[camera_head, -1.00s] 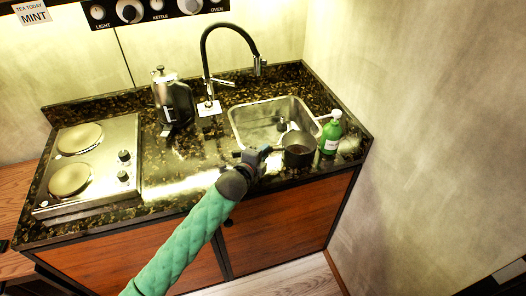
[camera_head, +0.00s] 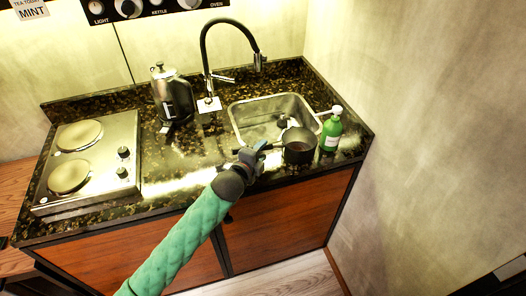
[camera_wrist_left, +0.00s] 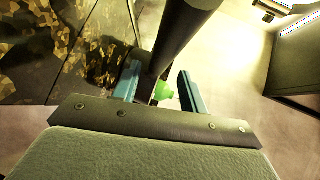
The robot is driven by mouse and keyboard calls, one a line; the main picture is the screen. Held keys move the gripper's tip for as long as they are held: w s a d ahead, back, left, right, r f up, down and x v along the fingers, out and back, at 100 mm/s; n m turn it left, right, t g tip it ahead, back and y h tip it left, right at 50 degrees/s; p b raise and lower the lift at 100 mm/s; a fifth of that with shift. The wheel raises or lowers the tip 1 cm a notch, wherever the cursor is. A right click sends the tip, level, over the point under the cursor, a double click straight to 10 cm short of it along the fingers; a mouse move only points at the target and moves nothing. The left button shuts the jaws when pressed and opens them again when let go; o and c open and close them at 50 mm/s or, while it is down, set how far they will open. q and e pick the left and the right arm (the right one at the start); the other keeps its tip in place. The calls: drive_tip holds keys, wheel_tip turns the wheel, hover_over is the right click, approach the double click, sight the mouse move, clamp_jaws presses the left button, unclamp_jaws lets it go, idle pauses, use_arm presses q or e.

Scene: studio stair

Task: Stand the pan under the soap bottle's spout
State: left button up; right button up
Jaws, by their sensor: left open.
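The dark pan (camera_head: 299,148) stands upright on the counter by the sink's front right corner. The green soap bottle (camera_head: 331,136) stands close to its right, its white spout pointing left towards the pan's side. My left gripper (camera_head: 257,153) is open at the pan's left, by its handle. In the left wrist view, a dark shaft, apparently the pan's handle (camera_wrist_left: 184,38), runs down towards the space between the two teal fingers (camera_wrist_left: 158,88). A bit of green, likely the bottle, shows between them. Whether the fingers touch the handle is unclear. My right gripper is out of view.
The sink (camera_head: 256,123) lies behind the pan, with a tall black tap (camera_head: 205,55) at its back. A kettle (camera_head: 173,100) and a two-plate hob (camera_head: 88,165) stand to the left. The counter's front edge runs just in front of the pan.

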use_arm(q)
drive_tip(key=b+v, duration=0.2)
drive_tip(key=v, duration=0.8)
drive_tip(key=shift+b, duration=0.35)
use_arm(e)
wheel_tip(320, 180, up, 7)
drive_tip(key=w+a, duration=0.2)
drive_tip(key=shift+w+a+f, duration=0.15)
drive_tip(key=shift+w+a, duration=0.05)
use_arm(q)
drive_tip(key=shift+s+a+r, duration=0.1)
drive_tip(key=shift+s, duration=0.05)
